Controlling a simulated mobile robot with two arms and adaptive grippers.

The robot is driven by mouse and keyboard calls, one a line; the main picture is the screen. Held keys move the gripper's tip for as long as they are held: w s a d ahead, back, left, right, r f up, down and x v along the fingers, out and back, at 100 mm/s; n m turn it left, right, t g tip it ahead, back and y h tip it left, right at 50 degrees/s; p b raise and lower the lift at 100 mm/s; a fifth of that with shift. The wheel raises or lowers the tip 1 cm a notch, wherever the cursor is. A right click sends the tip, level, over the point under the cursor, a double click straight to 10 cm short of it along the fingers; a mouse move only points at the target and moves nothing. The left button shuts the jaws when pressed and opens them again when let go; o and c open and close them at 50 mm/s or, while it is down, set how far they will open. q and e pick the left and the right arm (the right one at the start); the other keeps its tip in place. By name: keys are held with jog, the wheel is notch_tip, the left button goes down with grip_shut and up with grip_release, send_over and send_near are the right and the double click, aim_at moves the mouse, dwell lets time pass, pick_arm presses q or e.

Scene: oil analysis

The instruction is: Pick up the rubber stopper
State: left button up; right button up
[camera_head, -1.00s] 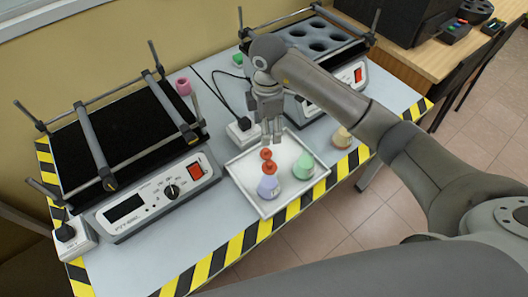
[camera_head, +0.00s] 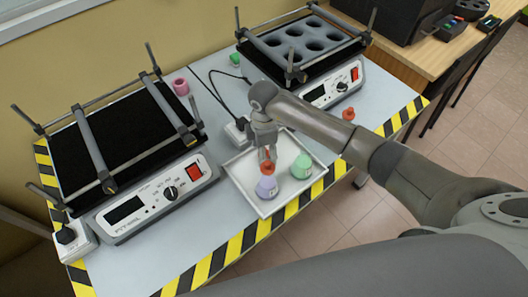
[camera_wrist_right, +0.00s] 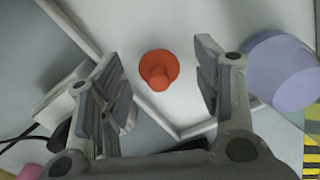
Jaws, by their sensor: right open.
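The red rubber stopper (camera_wrist_right: 158,70) rests on the white tray (camera_wrist_right: 150,20), between my right gripper's fingers in the right wrist view, not visibly touched by them. In the head view, red shows just below my right gripper (camera_head: 267,155), partly hidden by the fingers. The right gripper is open and empty above the tray. A purple flask (camera_head: 267,188) stands close below it, and it shows right of the fingers in the wrist view (camera_wrist_right: 285,75). My left gripper is not in view.
A green flask (camera_head: 302,167) stands on the tray to the right. Another red item (camera_head: 348,113) is on the table further right. A black cable runs behind the tray.

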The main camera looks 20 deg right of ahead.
jog(key=c, duration=0.8)
jog(key=shift+r, duration=0.1)
